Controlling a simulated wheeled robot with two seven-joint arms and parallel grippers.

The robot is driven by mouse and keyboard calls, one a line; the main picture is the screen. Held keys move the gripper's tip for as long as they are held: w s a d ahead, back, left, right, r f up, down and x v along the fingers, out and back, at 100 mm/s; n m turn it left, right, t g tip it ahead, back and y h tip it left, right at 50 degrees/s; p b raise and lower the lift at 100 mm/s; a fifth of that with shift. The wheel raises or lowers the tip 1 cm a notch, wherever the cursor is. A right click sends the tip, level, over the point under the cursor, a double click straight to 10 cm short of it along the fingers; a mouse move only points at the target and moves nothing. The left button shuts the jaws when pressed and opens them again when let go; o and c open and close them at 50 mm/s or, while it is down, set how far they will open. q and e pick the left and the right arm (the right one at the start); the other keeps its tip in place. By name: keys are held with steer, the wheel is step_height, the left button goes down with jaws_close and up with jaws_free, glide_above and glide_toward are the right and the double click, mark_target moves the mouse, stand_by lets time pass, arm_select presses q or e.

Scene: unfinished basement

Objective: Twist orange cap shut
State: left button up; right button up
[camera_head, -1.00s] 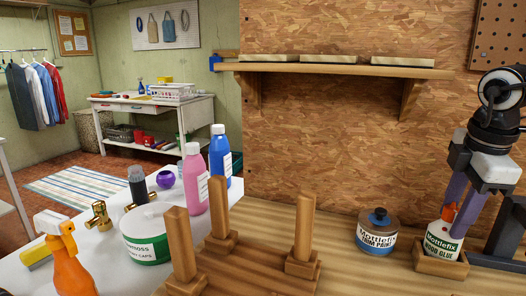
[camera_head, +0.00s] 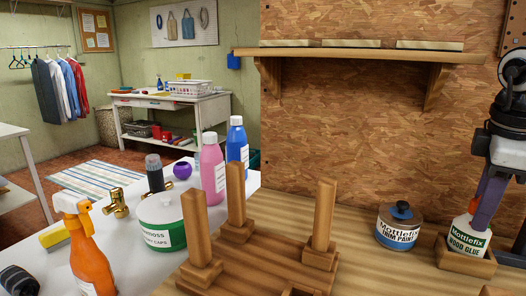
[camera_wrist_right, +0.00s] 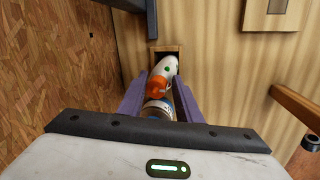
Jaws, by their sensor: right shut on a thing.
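The white wood glue bottle (camera_head: 464,233) stands in a small wooden holder (camera_head: 450,257) on the bench at the right. Its orange cap (camera_head: 473,206) is partly hidden by my right gripper (camera_head: 481,203), which reaches down from above. In the right wrist view, the orange cap (camera_wrist_right: 158,87) lies between the two purple fingers of my right gripper (camera_wrist_right: 158,100), which is shut on it. The white bottle body (camera_wrist_right: 163,67) and holder (camera_wrist_right: 165,48) show beyond it. My left gripper is not in view.
A trim paint tin (camera_head: 398,229) stands left of the glue. A wooden rack with posts (camera_head: 323,215) is at centre. The white table (camera_head: 230,185) at left holds a spray bottle (camera_head: 90,262), pink bottle (camera_head: 213,175) and blue bottle (camera_head: 237,148). A shelf (camera_head: 365,55) hangs above.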

steer(key=m, duration=0.4)
steer(key=shift+w+d+f+m+h, duration=0.1)
steer(key=shift+w+f+m+h, duration=0.15)
steer(key=shift+f+m+h, duration=0.05)
steer(key=shift+c, duration=0.2)
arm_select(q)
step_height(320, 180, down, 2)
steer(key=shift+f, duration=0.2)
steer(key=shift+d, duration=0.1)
arm_select(e)
steer(key=o, duration=0.6)
steer(key=shift+o, duration=0.2)
steer(key=shift+f+g, duration=0.15)
steer(key=shift+g, duration=0.15)
step_height(320, 180, up, 8)
steer(key=p, duration=0.5)
steer(key=shift+f, duration=0.15)
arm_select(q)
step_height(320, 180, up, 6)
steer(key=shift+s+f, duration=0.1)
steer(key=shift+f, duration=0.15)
